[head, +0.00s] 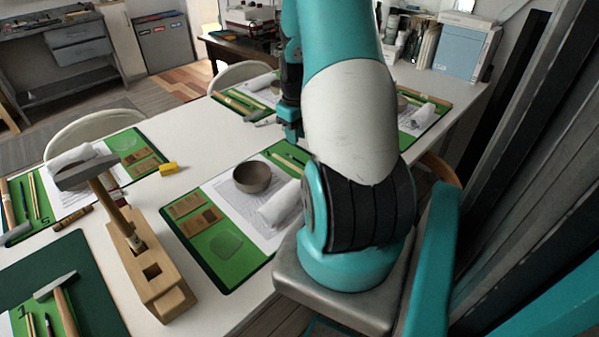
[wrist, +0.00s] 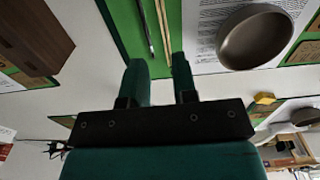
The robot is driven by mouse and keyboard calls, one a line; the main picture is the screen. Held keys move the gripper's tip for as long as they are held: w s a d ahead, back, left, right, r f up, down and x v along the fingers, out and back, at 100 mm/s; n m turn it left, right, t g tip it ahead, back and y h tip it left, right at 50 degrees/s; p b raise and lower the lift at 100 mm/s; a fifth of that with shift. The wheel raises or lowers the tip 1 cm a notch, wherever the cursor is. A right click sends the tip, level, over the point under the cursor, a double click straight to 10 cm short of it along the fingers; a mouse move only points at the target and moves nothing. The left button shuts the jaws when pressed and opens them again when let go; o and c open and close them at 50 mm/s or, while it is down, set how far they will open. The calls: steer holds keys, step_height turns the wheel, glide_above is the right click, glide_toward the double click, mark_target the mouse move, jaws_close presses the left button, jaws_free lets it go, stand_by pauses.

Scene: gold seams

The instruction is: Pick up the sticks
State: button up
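Two thin pale wooden sticks (wrist: 164,25) lie side by side on a green mat, just beyond my gripper (wrist: 160,72) in the wrist view. A dark pen-like tool (wrist: 146,28) lies close to their left. My gripper's two green fingers are apart with nothing seen held between them; the right finger overlaps the near end of the sticks in the picture, and I cannot tell whether it touches. In the head view my gripper (head: 290,127) hangs above the table, partly hidden by my arm. Sticks (head: 287,163) also show there on the middle green mat, partly hidden.
A brown bowl (wrist: 255,37) stands right of the sticks, on printed paper. A dark wooden block (wrist: 30,38) is at the left.

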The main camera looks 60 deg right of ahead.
glide_above(296, 168)
steer(key=f, duration=0.5)
steer(key=shift+s+d, duration=0.1)
steer(key=shift+d, duration=0.1)
step_height(296, 168, down, 5)
steer(key=shift+a+f, duration=0.1)
steer(key=shift+a, duration=0.05)
jaws_close()
